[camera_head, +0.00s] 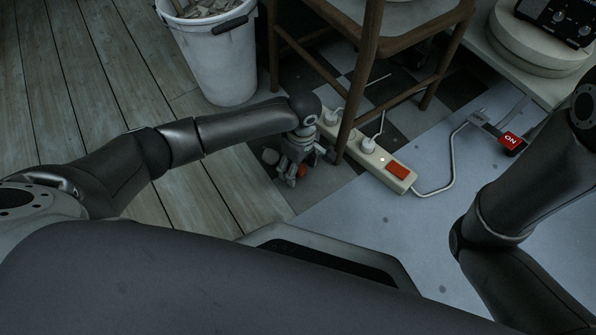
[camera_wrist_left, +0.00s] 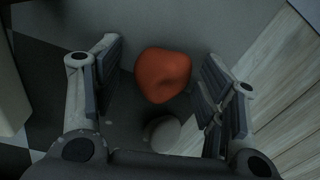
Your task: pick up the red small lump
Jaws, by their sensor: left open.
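The red small lump (camera_wrist_left: 163,75) lies on the floor between the two open fingers of my left gripper in the left wrist view. It shows gaps to both fingers there and does not look clamped. In the head view my left gripper (camera_head: 291,173) points down at the floor beside the power strip, and only a bit of the red lump (camera_head: 301,171) shows among the fingers. My right gripper is out of view; only part of its arm shows.
A pale lump (camera_wrist_left: 162,132) lies close beside the red one. A power strip (camera_head: 372,155) with plugs and a wooden chair (camera_head: 362,75) stand right of my left gripper. A white bucket (camera_head: 218,62) stands behind. Wooden floor to the left is clear.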

